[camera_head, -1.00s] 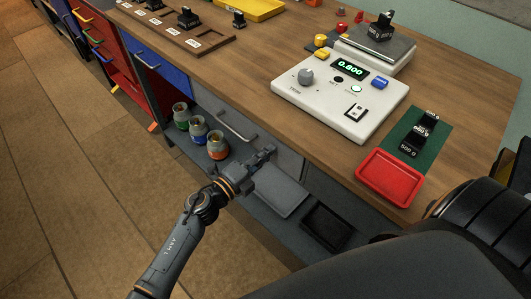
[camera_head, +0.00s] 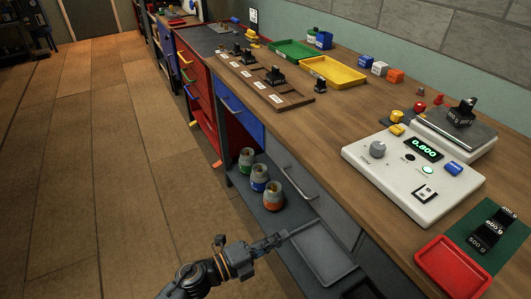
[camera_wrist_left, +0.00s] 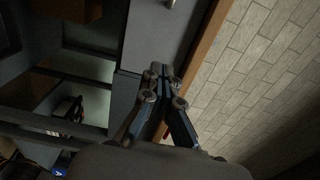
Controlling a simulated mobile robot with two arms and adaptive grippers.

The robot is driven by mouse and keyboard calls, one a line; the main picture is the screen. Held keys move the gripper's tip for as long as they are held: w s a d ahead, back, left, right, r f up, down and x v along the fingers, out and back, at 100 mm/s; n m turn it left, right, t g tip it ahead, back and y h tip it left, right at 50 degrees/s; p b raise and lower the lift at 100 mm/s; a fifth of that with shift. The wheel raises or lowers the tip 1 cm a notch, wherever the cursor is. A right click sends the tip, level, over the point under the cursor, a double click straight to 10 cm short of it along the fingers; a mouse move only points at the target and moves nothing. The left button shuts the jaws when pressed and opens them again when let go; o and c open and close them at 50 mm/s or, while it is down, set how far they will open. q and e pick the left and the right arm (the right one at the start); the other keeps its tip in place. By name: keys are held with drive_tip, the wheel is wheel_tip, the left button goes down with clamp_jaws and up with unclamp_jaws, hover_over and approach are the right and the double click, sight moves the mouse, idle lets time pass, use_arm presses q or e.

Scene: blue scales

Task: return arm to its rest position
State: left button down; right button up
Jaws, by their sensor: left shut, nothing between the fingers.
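My left gripper (camera_head: 276,241) is low in front of the bench, at the bottom of the head view, beside the open lower shelf. Its fingers are together with nothing between them. It also shows in the left wrist view (camera_wrist_left: 162,78), with the fingers closed together in front of a grey panel and a light tiled surface. The arm behind it runs down to the bottom edge of the head view. My right gripper is not in view.
A white scale (camera_head: 410,175) reads 0.800, with black weights (camera_head: 462,112) on its pan. A red tray (camera_head: 452,268) and a green mat (camera_head: 462,238) with black weights lie at the right. Several jars (camera_head: 258,178) stand on the lower shelf. Floor at left is clear.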

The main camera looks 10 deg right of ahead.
use_arm(q)
drive_tip(key=w+a+f+n+t+y+p, duration=0.1)
drive_tip(key=w+a+f+n+t+y, duration=0.4)
drive_tip(key=a+f+n, duration=0.6)
drive_tip(key=s+a+f+n+y, duration=0.25)
drive_tip(key=a+f+n, duration=0.2)
drive_tip(key=f, duration=0.35)
drive_tip(key=s+a+f+n+y, duration=0.25)
drive_tip(key=a+f+y, duration=0.2)
drive_tip(key=f, duration=0.35)
drive_tip(key=s+a+f+n+g+y+p, duration=0.2)
drive_tip(key=s+a+f+n+g+y, duration=0.3)
drive_tip(key=s+a+f, duration=0.55)
drive_tip(key=s+a+f+n+g, duration=0.1)
drive_tip(key=s+f+n, duration=0.1)
drive_tip(key=s, duration=0.7)
drive_tip(key=s+a+f+n+g, duration=0.2)
drive_tip(key=s+f, duration=0.1)
drive_tip(key=s, duration=0.5)
drive_tip(key=s+a+f+n+g, duration=0.1)
drive_tip(key=s+f+n, duration=0.2)
drive_tip(key=s, duration=0.6)
drive_tip(key=shift+s+a+g, duration=0.15)
drive_tip(key=shift+s+g, duration=0.15)
drive_tip(key=shift+s, duration=0.05)
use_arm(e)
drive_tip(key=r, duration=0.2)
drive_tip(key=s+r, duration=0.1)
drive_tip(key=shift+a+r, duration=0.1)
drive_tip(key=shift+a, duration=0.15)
